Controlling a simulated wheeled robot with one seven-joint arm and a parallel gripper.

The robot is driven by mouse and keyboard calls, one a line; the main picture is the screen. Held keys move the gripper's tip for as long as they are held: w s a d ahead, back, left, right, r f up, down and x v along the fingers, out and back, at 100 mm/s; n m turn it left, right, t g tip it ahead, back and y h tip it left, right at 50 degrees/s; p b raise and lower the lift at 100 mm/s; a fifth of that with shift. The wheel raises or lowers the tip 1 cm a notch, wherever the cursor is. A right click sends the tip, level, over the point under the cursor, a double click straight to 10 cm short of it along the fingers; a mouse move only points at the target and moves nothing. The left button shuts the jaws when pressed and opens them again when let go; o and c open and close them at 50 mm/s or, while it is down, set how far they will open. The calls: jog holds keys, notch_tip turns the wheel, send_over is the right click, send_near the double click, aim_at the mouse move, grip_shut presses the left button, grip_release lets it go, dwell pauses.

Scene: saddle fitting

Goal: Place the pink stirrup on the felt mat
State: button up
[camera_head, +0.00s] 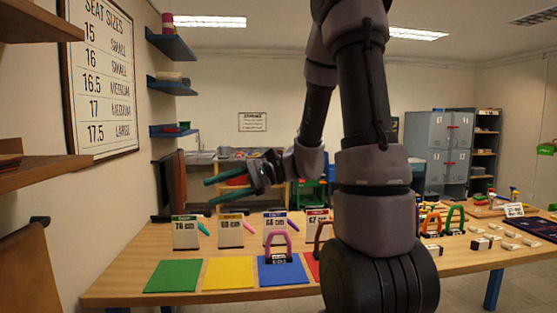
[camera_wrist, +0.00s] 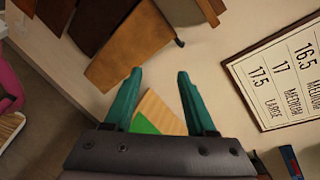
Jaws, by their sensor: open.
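The pink stirrup (camera_head: 278,233) stands upright in the head view, its dark labelled base at the back edge of the blue mat (camera_head: 283,276). I cannot tell whether it rests fully on that mat. Green (camera_head: 173,277), yellow (camera_head: 229,274) and red (camera_head: 313,266) mats lie in the same row; which is the felt mat is not clear. My gripper (camera_head: 208,192) is open and empty, raised above the table and left of the stirrup, fingers pointing left. In the wrist view, my gripper (camera_wrist: 160,73) has nothing between its teal fingers. A pink piece (camera_wrist: 9,80) shows at the left edge.
Several number cards (camera_head: 230,233) stand behind the mats on the wooden table (camera_head: 120,276). A darker stirrup (camera_head: 322,236) is partly hidden by my arm. Other stirrups (camera_head: 455,217) and small white blocks stand at right. Shelves and a seat-size chart (camera_head: 103,80) line the left wall.

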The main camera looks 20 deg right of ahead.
jog(key=s+d+r+n+h, duration=0.25)
jog(key=s+n+h, duration=0.25)
jog(key=s+h, duration=0.3)
jog(key=s+d+r+n+t+h, duration=0.1)
jog(key=d+r+t+h, duration=0.3)
jog(key=d, duration=0.4)
jog(key=shift+s+d+r+n+t+h, duration=0.15)
jog(key=shift+s+r+n+t+h, duration=0.2)
jog(key=shift+s+r+t, duration=0.45)
jog(key=shift+s, duration=0.1)
